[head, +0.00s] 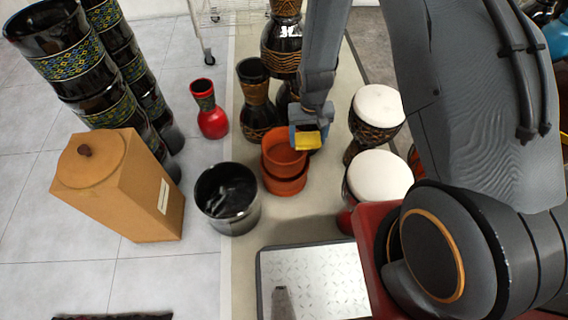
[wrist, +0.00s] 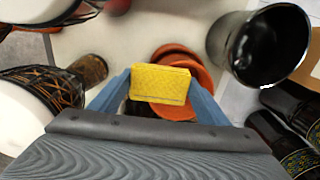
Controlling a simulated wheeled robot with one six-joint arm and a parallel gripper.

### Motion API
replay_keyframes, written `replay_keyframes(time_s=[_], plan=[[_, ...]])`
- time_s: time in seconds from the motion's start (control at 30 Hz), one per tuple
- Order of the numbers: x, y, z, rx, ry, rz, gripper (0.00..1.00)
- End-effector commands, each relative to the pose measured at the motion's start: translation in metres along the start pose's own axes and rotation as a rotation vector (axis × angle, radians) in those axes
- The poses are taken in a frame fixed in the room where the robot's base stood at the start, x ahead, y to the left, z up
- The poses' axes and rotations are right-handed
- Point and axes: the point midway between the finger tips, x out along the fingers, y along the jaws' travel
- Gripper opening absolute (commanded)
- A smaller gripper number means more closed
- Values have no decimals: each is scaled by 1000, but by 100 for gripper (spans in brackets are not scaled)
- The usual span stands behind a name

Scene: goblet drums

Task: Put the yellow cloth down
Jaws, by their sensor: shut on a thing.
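The yellow cloth (head: 308,141) is a small folded yellow piece held between the fingers of my gripper (head: 307,132). In the wrist view the cloth (wrist: 160,84) sits between the two blue fingertips, and my gripper (wrist: 161,88) is shut on it. The cloth is off the floor, in front of or above the right part of the stacked terracotta pots (head: 285,160). In the wrist view it covers part of these pots (wrist: 190,62). I cannot tell how high above them it is.
A black glossy pot (head: 228,218) stands left of the terracotta pots. White-topped drums (head: 379,176) stand to the right. Dark goblet drums (head: 257,115) stand behind, with a red vase (head: 209,122) to their left. A tan box (head: 150,200) stands further left. Mat shows bare below the terracotta pots.

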Motion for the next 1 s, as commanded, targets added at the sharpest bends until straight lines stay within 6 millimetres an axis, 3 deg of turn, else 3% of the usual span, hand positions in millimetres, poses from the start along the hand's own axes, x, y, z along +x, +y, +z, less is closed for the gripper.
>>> replay_keyframes(time_s=[0.03,0.5,0.7,1.0], plan=[[16,-6,-9,-4,2,0,41],[84,-50,-61,-5,4,0,41],[99,-63,-74,-5,4,0,41],[115,-68,-77,-4,1,1,41]])
